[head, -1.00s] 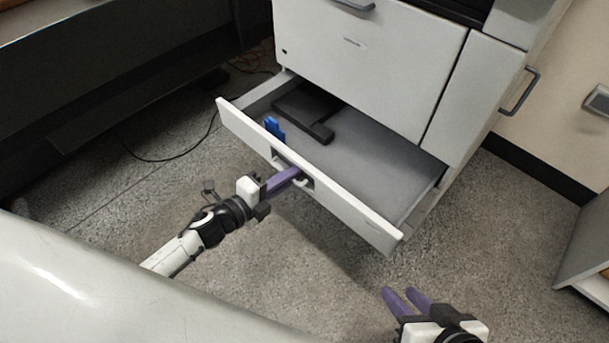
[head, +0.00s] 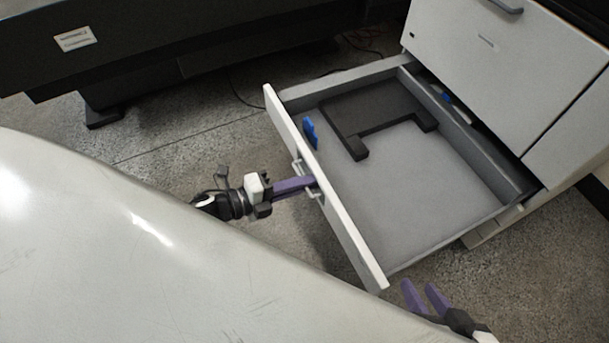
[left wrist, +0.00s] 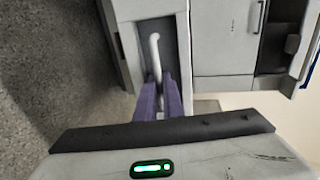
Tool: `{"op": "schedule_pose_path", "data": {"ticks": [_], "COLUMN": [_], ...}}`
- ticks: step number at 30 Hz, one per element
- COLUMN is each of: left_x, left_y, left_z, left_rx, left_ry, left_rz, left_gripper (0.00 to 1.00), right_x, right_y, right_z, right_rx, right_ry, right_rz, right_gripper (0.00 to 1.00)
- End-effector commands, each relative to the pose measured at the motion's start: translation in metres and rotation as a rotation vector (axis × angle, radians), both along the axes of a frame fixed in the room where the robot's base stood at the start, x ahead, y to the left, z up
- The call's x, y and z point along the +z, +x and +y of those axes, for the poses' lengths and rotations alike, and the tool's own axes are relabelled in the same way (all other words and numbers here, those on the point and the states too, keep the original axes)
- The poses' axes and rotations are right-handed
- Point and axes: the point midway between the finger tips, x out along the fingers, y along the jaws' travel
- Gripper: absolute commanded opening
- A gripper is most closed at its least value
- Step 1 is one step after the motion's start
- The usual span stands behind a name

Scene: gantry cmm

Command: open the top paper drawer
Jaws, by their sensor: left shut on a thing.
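The paper drawer (head: 415,205) stands pulled far out of the white machine (head: 490,70), with its grey floor and back wall showing. A dark frame-shaped piece (head: 375,115) and a blue tab (head: 310,133) are inside it. My left gripper (head: 308,184) is shut on the drawer's handle (head: 314,190) at the middle of the front panel. In the left wrist view the purple fingers (left wrist: 158,97) close around the light handle bar (left wrist: 154,50). My right gripper (head: 426,297) is open and empty, near the drawer's front right corner.
A closed upper front with its own handle (head: 506,6) is above the drawer. A dark bench (head: 200,50) stands at the back left, with a cable on the floor. Speckled floor (head: 190,160) is clear left of the drawer.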

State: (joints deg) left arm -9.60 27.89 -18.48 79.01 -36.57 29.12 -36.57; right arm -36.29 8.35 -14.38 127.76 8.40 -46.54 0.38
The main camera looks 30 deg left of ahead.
Motion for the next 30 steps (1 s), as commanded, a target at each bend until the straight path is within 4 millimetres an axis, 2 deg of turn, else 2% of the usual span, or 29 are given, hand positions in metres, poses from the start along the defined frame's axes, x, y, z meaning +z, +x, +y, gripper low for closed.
{"op": "schedule_pose_path", "data": {"ticks": [11,12,22,28,30], "left_x": [0.0,0.0,0.001,0.007,0.01], "left_y": [-0.001,-0.001,-0.003,-0.024,-0.035], "left_z": [0.002,0.002,0.002,0.019,0.027], "left_rx": [-0.002,0.0,0.0,0.0,0.001], "left_ry": [0.002,0.001,0.001,0.003,0.003], "left_rz": [-0.002,-0.002,0.0,0.003,0.004], "left_gripper": [0.0,0.14,0.15,0.15,0.15], "right_x": [0.0,0.0,0.002,0.014,0.013], "right_y": [-0.003,-0.003,-0.001,0.005,0.0], "right_z": [0.0,0.0,0.0,-0.003,-0.006], "right_rx": [-0.001,-0.001,0.001,-0.006,-0.02], "right_ry": [0.001,0.0,-0.001,-0.002,-0.002], "right_rz": [0.003,0.003,-0.001,-0.031,-0.035], "right_gripper": [0.31,0.31,0.31,0.31,0.31]}}
